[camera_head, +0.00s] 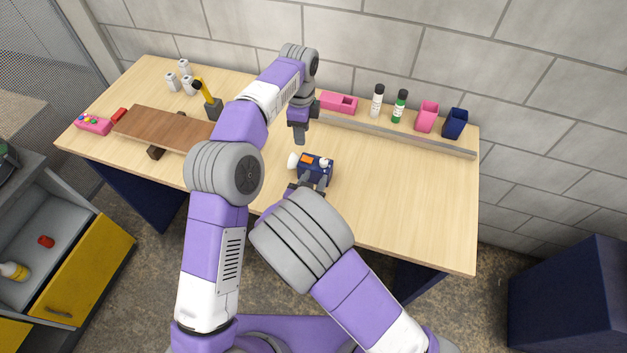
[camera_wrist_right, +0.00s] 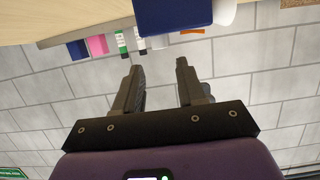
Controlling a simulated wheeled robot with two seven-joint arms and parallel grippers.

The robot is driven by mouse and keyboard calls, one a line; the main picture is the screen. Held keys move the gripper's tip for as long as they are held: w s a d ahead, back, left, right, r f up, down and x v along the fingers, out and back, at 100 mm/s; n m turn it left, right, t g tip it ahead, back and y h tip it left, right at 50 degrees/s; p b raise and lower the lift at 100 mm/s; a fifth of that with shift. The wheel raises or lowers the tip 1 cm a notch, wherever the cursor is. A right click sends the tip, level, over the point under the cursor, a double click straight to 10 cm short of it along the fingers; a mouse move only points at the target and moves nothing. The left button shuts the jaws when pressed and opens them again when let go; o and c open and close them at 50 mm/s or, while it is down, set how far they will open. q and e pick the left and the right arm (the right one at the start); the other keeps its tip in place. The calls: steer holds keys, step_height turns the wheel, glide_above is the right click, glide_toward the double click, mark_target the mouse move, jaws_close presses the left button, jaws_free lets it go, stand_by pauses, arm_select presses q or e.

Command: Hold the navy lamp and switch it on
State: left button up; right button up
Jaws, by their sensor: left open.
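The navy lamp (camera_head: 317,162), a small boxy body with an orange patch and a white round part at its left, stands near the middle of the table. In the right wrist view its navy body (camera_wrist_right: 175,14) shows at the top, beyond the fingertips. My right gripper (camera_head: 309,187) is just in front of the lamp, partly hidden by my arm. In its wrist view the right fingers (camera_wrist_right: 158,66) are apart with nothing between them. My left gripper (camera_head: 299,138) points down behind and slightly left of the lamp, open and empty. The lamp's switch is too small to make out.
The table's right part is clear.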

mark_target(323, 163)
steer(key=x, duration=0.7)
steer(key=shift+w, duration=0.15)
steer(key=shift+c, duration=0.5)
jaws_close()
arm_select(q)
steer(key=shift+r+n, duration=0.1)
steer(key=shift+n, duration=0.2)
steer(key=c, duration=0.6)
steer(key=shift+r+n, duration=0.2)
steer(key=shift+n, duration=0.2)
jaws_close()
steer(key=s+r+n+t, duration=0.3)
steer(key=r+n, duration=0.1)
steer(key=n, duration=1.1)
steer(key=shift+s+r+h, duration=0.3)
steer(key=shift+r, duration=0.1)
